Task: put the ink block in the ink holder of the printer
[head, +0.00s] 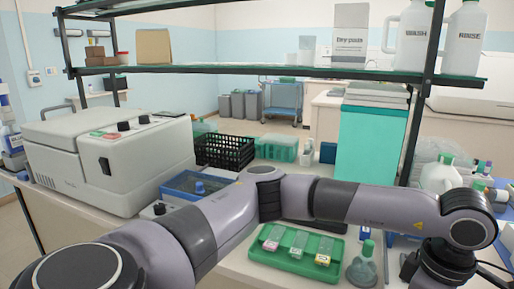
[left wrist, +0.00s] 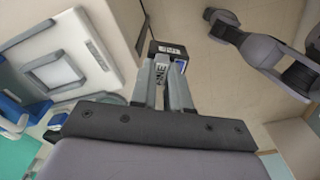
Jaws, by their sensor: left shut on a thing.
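The ink block (left wrist: 170,48) is a small dark block with a pale printed label and a bit of blue on its side. It shows in the left wrist view, between the tips of my left gripper (left wrist: 166,64), which is shut on it. The block is held in the air, with floor beyond it. A white device (left wrist: 98,48) with a grey-framed panel lies to the left in that view; it may be the printer. I cannot make out the ink holder. In the head view my left arm reaches across to the right; its fingertips and the block are not visible there.
In the head view, a green tray (head: 262,254) with several labelled pieces lies on the bench below my forearm. A large beige machine (head: 75,165) stands at left, with a black basket (head: 224,150) behind. A glass shelf (head: 250,69) with bottles spans above.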

